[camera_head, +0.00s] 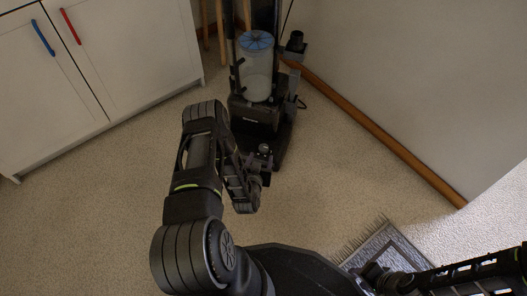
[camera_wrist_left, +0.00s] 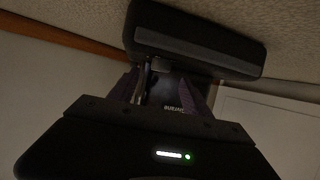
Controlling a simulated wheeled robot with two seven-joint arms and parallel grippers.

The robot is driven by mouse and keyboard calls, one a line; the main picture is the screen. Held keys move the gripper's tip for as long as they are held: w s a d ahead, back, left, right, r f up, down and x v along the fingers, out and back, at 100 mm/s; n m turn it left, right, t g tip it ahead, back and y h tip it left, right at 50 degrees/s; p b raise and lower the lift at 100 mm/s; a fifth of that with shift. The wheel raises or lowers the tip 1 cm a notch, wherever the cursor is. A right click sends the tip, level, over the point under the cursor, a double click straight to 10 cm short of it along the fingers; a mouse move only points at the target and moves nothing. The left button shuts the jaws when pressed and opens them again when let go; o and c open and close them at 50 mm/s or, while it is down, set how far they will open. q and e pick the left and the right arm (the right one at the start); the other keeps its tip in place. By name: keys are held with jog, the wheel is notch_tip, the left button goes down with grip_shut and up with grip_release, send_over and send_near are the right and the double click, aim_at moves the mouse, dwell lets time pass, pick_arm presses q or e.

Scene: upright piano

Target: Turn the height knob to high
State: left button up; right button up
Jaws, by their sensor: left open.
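A black upright vacuum cleaner with a clear dust bin and blue lid (camera_head: 257,80) stands upright on the carpet in the head view. Its dark floor head, with a grey strip (camera_wrist_left: 195,42), fills the top of the left wrist view, and pale lettering shows on its body below. My left gripper (camera_head: 264,158) is in front of the vacuum's base. In the left wrist view my left gripper (camera_wrist_left: 172,92) is open, its fingers pointing at the base. I cannot clearly make out the height knob; a small grey part lies near the left fingertip. My right gripper (camera_head: 372,276) is low at the right, its fingers unclear.
A white cabinet (camera_head: 140,55) with a blue and a red handle stands at the left. A wall with a wooden baseboard (camera_head: 375,135) runs along the right. A fringed rug (camera_head: 385,243) lies at the lower right. Carpet (camera_head: 320,175) is free right of the vacuum.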

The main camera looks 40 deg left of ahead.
aim_at(263, 148)
pick_arm(q)
jog(key=b+x, duration=0.3)
jog(key=x, duration=0.2)
jog(key=shift+w+a+b, duration=0.25)
jog(key=shift+b, duration=0.1)
jog(key=shift+w+a+f, duration=0.1)
jog(key=shift+w+a, duration=0.15)
jog(key=shift+w, duration=0.3)
jog(key=shift+c, duration=0.5)
grip_shut()
